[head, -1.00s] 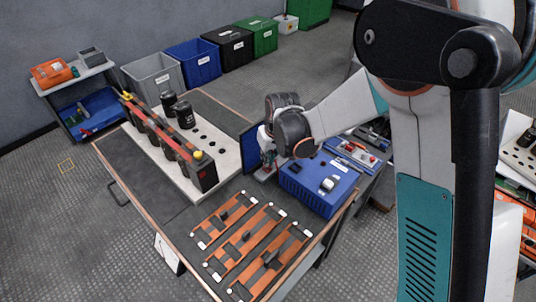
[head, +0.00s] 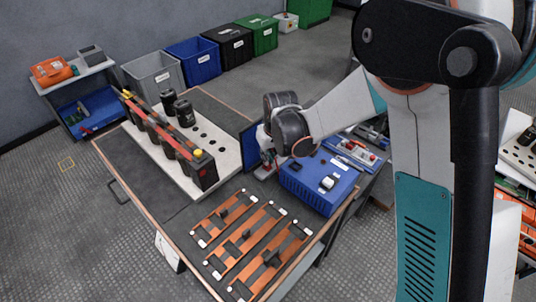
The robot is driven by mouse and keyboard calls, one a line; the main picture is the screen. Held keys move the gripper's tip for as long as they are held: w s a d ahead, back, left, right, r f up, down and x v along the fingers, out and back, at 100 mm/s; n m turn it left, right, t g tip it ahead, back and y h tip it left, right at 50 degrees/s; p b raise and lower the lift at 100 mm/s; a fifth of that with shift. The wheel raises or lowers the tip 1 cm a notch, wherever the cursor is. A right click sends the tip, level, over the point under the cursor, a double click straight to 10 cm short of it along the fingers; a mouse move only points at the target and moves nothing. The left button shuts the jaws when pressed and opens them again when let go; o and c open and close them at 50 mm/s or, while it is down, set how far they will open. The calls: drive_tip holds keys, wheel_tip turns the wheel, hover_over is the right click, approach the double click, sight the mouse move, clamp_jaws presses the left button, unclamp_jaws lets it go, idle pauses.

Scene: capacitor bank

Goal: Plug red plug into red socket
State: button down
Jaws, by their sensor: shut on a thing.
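My gripper (head: 266,166) points down beside the left end of the blue box (head: 318,187) on the workbench. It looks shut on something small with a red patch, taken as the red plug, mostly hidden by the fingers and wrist. The blue box has a white part and dark fittings on its top. A dark blue upright panel (head: 249,146) stands just left of the gripper. I cannot make out the red socket; my wrist covers part of this area. I cannot tell whether the held thing touches anything.
A row of black capacitors (head: 203,172) with an orange bar stands on a white perforated base (head: 226,153). Several orange bars (head: 243,237) lie on the front of the bench. A panel with red parts (head: 355,152) sits behind the blue box. Bins line the wall.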

drive_tip(key=shift+f, duration=0.4)
drive_tip(key=c, duration=1.7)
unclamp_jaws()
drive_tip(key=shift+r, duration=0.1)
